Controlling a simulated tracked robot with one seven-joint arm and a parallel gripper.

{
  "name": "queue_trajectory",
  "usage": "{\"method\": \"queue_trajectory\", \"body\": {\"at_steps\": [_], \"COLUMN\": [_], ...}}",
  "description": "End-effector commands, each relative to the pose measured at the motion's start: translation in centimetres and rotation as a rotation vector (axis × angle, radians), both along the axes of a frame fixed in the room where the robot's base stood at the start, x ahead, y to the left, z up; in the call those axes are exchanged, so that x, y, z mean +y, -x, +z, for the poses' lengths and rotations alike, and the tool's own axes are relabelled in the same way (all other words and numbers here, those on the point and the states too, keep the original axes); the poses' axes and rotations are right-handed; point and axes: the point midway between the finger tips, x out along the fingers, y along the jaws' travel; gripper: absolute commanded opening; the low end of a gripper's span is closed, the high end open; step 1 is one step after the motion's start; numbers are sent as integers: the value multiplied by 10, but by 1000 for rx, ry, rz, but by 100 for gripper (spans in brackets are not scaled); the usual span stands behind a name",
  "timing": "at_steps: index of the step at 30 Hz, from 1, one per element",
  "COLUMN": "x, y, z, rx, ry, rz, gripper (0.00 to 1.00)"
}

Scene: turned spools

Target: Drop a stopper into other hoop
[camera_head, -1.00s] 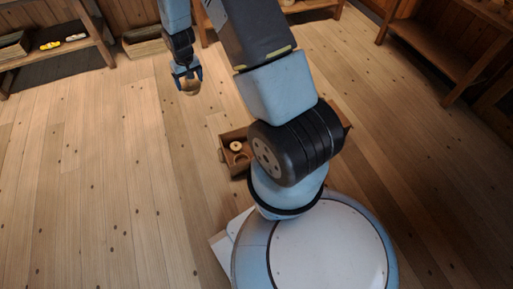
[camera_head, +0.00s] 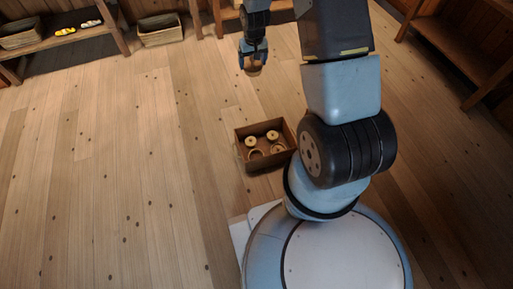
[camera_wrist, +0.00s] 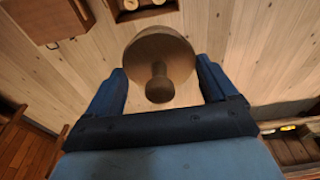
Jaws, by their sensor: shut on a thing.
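My gripper (camera_head: 253,66) is shut on a brown wooden stopper (camera_wrist: 160,50), a round disc with a knobbed stem, seen between the blue fingers in the wrist view. In the head view the stopper is a small tan shape (camera_head: 254,72) at the fingertips. It is in the air, beyond the box in the picture. An open brown wooden box (camera_head: 242,156) on the floor holds several pale round turned pieces. A hoop-like ring (camera_head: 255,154) lies at its front left; another round piece (camera_head: 277,149) is at its front right. Which pieces are hoops is hard to tell.
A low shelf (camera_head: 70,38) at the back left bears yellow and white shoes and a basket (camera_head: 20,33). Another basket (camera_head: 160,28) stands on the floor by it. A shelf (camera_head: 460,50) stands at the right. The plank floor (camera_head: 110,170) left of the box is clear.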

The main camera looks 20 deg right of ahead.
Motion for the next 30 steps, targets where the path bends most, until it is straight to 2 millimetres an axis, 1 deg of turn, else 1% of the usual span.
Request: {"method": "queue_trajectory", "body": {"at_steps": [2, 5, 8, 14, 18, 20, 24, 26, 30], "x": [1, 2, 3, 6, 7, 7, 8, 9, 9], "y": [-2, -8, -18, -42, -54, -58, -65, -66, -67], "z": [-4, -16, -37, -96, -140, -159, -205, -226, -273], "rx": [1, 2, 4, 6, 6, 6, 6, 6, 7], "ry": [-1, -5, -10, -22, -29, -31, -35, -36, -37], "rz": [-2, -10, -26, -67, -98, -112, -142, -154, -186], "gripper": [52, 52, 52, 52, 52, 52, 52, 52, 52]}}
